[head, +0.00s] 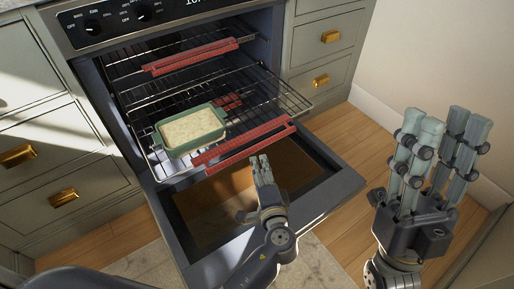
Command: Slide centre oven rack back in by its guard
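The pulled-out wire oven rack (262,88) sticks out of the oven over the open door. A red guard (245,146) runs along its front edge. A green rectangular dish (191,130) with pale contents sits on the rack's left front part. My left gripper (261,158) is just in front of the guard, near its middle, with fingers pointing towards it. I cannot tell whether they touch or whether that gripper is open. My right gripper (443,124) is raised at the right, fingers up and apart, empty and away from the rack.
Another rack with a red guard (190,57) sits higher in the oven. A further red piece (228,102) shows through the wires. The open oven door (330,185) lies below. Drawers with brass handles (330,37) flank the oven. Wooden floor is clear at right.

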